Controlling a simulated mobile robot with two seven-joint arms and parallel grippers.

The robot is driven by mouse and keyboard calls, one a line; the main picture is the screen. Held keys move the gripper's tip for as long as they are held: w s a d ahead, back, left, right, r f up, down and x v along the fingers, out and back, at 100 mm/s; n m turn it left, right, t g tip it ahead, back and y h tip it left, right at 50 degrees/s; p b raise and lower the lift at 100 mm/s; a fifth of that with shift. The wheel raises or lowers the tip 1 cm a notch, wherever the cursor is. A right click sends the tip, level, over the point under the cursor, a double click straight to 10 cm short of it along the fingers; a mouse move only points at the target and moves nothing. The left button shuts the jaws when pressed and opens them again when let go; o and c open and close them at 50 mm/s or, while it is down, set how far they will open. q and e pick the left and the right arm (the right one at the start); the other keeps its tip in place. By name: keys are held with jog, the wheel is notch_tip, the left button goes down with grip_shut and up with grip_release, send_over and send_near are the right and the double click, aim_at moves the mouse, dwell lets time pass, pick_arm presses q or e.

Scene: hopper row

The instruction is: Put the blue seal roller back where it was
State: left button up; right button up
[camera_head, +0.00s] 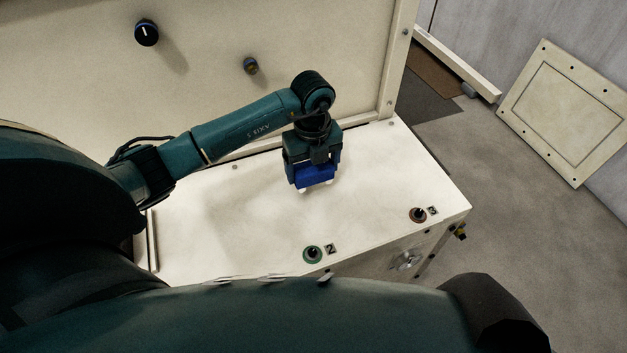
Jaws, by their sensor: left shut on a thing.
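The blue seal roller (317,177) is under my left gripper (316,184), which points down over the cream machine top (215,215). My left gripper is shut on the roller and partly hides it. Small white parts show at the roller's lower edge. I cannot tell whether the roller touches the top or hangs just above it. My right gripper is out of view.
An upright cream panel with a black knob (146,33) and a smaller knob (250,65) stands behind the top. A loose cream panel (566,112) leans at the right wall. The grey floor (530,250) at right is clear. My body covers the bottom.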

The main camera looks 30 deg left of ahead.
aim_at(313, 179)
pick_arm(q)
notch_tip(313, 179, down, 4)
jog(key=shift+r, duration=0.1)
jog(key=shift+w+f, duration=0.1)
jog(key=shift+f, duration=0.15)
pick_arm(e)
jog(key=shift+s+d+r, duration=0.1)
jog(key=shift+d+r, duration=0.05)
